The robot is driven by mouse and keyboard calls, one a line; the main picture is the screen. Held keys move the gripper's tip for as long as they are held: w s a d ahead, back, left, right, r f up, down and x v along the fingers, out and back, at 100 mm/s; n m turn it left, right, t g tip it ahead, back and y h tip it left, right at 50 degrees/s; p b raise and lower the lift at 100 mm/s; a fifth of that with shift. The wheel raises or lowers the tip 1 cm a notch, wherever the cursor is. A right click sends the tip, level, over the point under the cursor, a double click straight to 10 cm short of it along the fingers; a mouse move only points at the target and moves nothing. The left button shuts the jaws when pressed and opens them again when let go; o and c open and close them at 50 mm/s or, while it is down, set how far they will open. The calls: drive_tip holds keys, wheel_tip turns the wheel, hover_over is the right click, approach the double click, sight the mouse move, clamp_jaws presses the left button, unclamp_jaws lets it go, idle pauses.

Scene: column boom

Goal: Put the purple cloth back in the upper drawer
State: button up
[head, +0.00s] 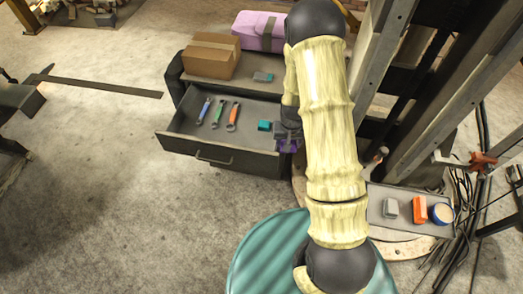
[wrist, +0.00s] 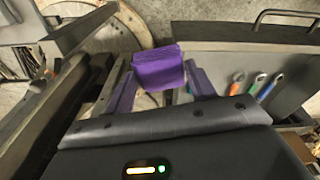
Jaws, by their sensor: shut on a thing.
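The purple cloth (wrist: 158,68) is a small folded block held between the fingers of my gripper (wrist: 160,84), with purple also showing along both fingers. In the head view the cloth (head: 291,146) is partly hidden by my gripper (head: 287,134) and arm. It is at the right front corner of the open upper drawer (head: 240,157). In the wrist view the drawer (wrist: 225,58) lies right of the cloth. I cannot tell the cloth's height over the drawer's rim. Blue, green and orange wrenches (head: 217,113) and a teal block (head: 264,125) lie inside the drawer.
A cardboard box (head: 211,55), a purple case (head: 259,31) and a small grey-teal item (head: 263,77) are on the cabinet top. A grey tray (head: 400,222) with small items stands right of my arm, near steel beams and cables. The drawer's left front floor is bare.

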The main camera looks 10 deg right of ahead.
drive_tip(key=d+f+n+b, duration=0.1)
drive_tip(key=d+f+b, duration=0.3)
drive_tip(key=f+b, duration=0.5)
wheel_tip(320, 180, down, 3)
drive_tip(key=shift+s+f+n, duration=0.1)
drive_tip(key=shift+s+n, duration=0.3)
drive_tip(key=shift+s, duration=0.1)
